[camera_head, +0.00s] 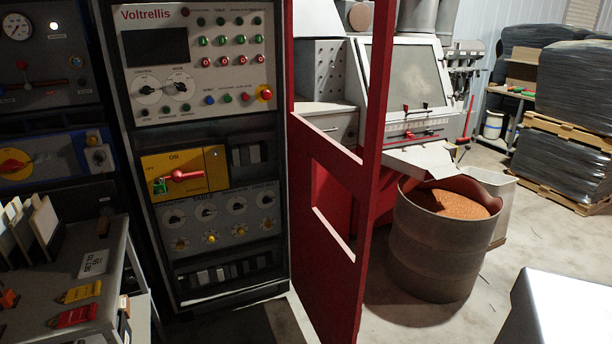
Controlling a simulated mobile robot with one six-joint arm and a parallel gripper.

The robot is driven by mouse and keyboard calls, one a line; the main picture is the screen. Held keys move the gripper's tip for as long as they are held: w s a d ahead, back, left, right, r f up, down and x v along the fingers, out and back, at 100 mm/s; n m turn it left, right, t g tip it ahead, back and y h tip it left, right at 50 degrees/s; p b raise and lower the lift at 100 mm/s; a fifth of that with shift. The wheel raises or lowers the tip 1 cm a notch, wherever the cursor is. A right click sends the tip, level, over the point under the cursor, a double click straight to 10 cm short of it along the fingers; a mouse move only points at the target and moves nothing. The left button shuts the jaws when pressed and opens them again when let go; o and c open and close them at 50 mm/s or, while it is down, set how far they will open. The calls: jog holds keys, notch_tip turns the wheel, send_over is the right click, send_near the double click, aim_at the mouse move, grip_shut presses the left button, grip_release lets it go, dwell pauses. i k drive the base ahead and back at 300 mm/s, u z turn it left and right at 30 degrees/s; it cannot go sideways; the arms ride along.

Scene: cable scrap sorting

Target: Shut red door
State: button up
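The red door (331,268) stands open at the right side of the control cabinet (210,60) marked "Voltrellis". It swings out toward me, seen at a steep angle. Its upper part and a smaller opening lower down let the machine behind show through. The door's lower end runs out of the picture. The cabinet front is exposed, with buttons, knobs and a yellow panel (185,173) with a red handle marked "ON". My gripper is not in view.
A metal drum (437,248) of copper-coloured granules stands right of the door. A grey bench (90,262) with tags is at the lower left. A pale flat-topped object (560,305) fills the lower right corner. Wrapped pallets (565,165) stand at the back right.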

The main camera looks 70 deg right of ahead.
aim_at(328, 280)
jog(key=z, duration=0.9)
jog(key=k, duration=0.15)
jog(key=u, duration=3)
jog(key=k, duration=2.65)
jog(key=z, duration=0.05)
